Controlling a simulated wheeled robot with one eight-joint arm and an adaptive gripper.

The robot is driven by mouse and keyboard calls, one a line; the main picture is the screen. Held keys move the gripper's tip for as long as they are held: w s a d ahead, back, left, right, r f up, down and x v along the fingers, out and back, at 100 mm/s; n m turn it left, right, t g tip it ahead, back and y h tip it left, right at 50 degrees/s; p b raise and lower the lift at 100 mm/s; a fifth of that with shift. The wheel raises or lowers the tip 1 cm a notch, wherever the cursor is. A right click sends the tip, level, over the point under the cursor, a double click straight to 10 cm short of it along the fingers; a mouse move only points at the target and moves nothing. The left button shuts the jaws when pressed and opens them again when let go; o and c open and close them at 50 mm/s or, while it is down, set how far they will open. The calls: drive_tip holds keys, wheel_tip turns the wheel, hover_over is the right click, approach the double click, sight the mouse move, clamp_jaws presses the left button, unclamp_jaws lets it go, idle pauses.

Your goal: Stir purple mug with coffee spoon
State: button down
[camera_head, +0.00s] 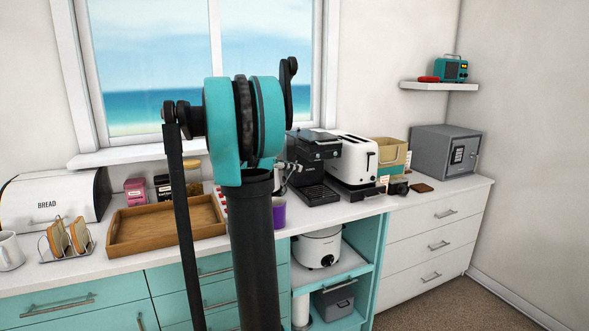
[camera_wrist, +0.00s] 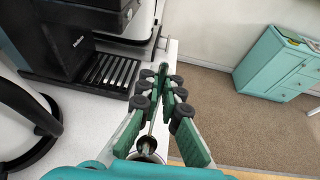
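The purple mug (camera_head: 279,212) stands on the counter just right of my arm in the head view. My arm hides its left part. My gripper (camera_wrist: 162,77) shows in the wrist view, with its green-padded fingers drawn together toward the tips. A thin silver coffee spoon (camera_wrist: 153,122) lies between the fingers, and they appear shut on it. A round grey shape is at its near end, partly cut off by the gripper body; I cannot tell whether it is the spoon's bowl.
A black coffee machine (camera_head: 315,165) and a white toaster (camera_head: 352,160) stand right of the mug. The coffee machine fills the wrist view's upper left (camera_wrist: 75,45). A wooden tray (camera_head: 120,244) lies left of my arm. A grey safe (camera_head: 440,152) is at the right.

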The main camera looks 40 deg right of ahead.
drive_tip(key=shift+r, duration=0.1)
drive_tip(key=shift+r, duration=2.4)
